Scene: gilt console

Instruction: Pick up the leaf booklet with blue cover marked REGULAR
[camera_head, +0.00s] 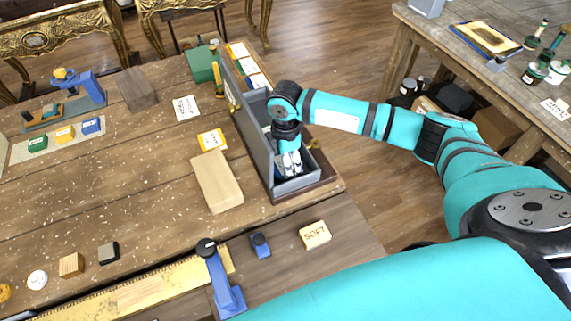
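My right gripper (289,168) points down inside a long grey open box (297,184), reached by the teal arm from the right. Its fingertips are low between the box walls, and I cannot tell whether they are open, shut or holding something. No booklet with a readable REGULAR mark shows. Any booklet inside the box is hidden by the gripper and the walls. A small blue block (91,125) stands at the left beside a yellow one (65,135) and a green one (38,144), with marks too small to read. My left gripper is not in view.
The box stands near the wooden table's right edge, its lid raised on the left. A pale wood block (217,181), a yellow-edged card (212,140) and a cream SOFT block (315,235) lie nearby. A blue clamp (224,287) stands at the front.

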